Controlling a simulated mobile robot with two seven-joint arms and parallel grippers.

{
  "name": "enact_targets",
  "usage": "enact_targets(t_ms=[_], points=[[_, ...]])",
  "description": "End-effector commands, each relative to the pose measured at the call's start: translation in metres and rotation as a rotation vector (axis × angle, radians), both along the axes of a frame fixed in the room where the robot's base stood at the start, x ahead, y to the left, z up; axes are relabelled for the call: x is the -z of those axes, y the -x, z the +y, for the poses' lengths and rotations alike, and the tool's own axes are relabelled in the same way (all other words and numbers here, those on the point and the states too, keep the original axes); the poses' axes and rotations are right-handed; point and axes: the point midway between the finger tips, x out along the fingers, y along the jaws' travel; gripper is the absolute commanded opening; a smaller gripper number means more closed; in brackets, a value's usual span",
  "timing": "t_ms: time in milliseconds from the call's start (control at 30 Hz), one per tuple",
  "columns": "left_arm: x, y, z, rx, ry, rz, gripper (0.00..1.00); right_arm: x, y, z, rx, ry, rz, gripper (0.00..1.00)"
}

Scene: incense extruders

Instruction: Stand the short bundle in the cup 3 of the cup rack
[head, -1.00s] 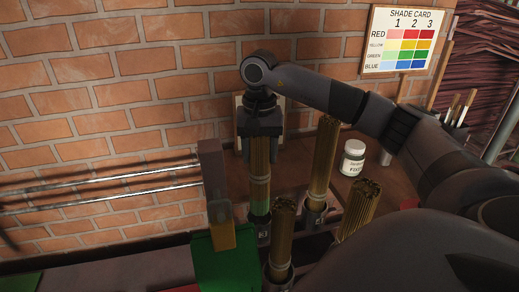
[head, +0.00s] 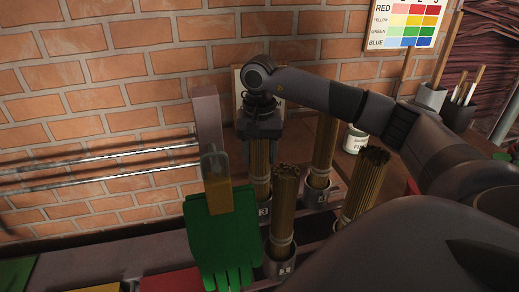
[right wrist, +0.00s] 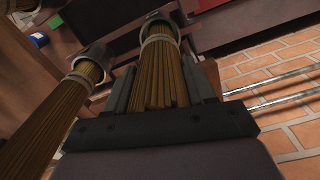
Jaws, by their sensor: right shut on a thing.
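My right gripper (head: 260,142) is shut on the top of a tan stick bundle (head: 260,172), which stands nearly upright. The bundle's lower end is inside the cup marked 3 (head: 263,211) of the cup rack (head: 302,238). The right wrist view shows the held bundle (right wrist: 160,75) between the fingers, with its far end in a cup (right wrist: 156,22). Whether it touches the cup's bottom is hidden. My left gripper is not in view.
Other bundles stand in neighbouring cups: a near one (head: 284,205), a back one (head: 325,150) and a right one (head: 364,185). A green glove (head: 220,240) hangs close left of cup 3. A white jar (head: 354,140) stands behind.

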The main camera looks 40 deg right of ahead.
Motion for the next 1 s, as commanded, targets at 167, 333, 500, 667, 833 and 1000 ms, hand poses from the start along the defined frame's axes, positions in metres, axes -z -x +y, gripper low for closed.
enact_targets(t_ms=[167, 333, 500, 667, 833, 1000], points=[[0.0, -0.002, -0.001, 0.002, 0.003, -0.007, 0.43, 0.005, 0.0, 0.0, 0.001, 0.0, -0.001, 0.0], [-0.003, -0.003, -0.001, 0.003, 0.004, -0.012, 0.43, 0.005, 0.0, 0.0, 0.001, 0.0, -0.001, 0.0], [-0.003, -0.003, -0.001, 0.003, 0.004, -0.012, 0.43, 0.005, 0.0, 0.0, 0.001, 0.0, -0.001, 0.84], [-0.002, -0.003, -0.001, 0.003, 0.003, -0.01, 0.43, 0.005, 0.0, 0.0, 0.001, 0.0, -0.001, 0.84], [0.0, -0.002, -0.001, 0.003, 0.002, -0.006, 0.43, 0.001, 0.0, 0.0, 0.0, 0.0, -0.001, 0.84], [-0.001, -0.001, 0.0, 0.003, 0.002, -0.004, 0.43, -0.025, -0.001, 0.0, 0.0, -0.002, -0.006, 0.84]])
